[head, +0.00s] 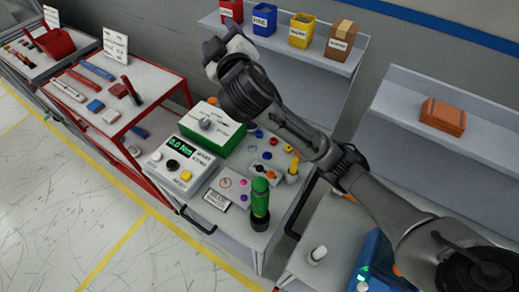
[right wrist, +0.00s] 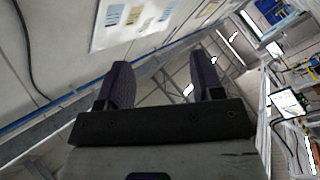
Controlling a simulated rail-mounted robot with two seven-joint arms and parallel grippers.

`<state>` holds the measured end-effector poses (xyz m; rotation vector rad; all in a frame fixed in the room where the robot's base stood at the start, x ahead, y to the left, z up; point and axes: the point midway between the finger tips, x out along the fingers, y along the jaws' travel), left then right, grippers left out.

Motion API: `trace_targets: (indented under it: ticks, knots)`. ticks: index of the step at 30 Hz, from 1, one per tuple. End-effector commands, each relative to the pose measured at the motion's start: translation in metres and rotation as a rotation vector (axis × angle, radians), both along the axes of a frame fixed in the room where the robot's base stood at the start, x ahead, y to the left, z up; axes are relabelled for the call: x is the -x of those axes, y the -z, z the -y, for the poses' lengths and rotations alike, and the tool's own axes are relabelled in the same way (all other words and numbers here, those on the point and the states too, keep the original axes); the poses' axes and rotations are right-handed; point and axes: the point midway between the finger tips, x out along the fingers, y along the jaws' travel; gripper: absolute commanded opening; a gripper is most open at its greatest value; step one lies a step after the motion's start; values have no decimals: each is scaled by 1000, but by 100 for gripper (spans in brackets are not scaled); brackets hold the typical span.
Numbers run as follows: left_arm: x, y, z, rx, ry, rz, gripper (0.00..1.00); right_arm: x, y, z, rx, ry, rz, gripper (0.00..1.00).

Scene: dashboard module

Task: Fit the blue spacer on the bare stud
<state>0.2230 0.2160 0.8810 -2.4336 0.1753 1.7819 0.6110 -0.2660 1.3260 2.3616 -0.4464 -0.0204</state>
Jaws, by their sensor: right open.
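Small coloured rings lie on the grey workbench (head: 213,217) behind a white panel. A blue one (head: 259,133), which looks like the blue spacer, lies near the green box. The white panel (head: 262,158) carries small orange and purple pieces. The pieces are too small to tell which stud is bare. My right gripper (head: 212,58) is raised high above the back of the bench, well apart from the rings. In the right wrist view its two dark fingers (right wrist: 163,80) are apart with nothing between them. My left gripper is out of view.
A green-and-black cylinder (head: 260,200) stands upright near the bench's front. A torque display box (head: 183,165) and a green box (head: 213,128) are at left. A yellow piece (head: 292,171) stands at right. Labelled bins (head: 302,30) stand on the rear shelf. My right arm crosses above the bench's right side.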

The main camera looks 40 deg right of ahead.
Motion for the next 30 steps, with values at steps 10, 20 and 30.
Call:
trace_targets:
  ticks: [10,20,30]
  knots:
    - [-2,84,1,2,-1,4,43,-78,-59,-2,1002,47,503,61]
    - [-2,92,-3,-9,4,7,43,-149,84,-15,1842,-471,244,61]
    - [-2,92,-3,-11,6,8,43,-128,255,65,2160,-1276,-442,61]
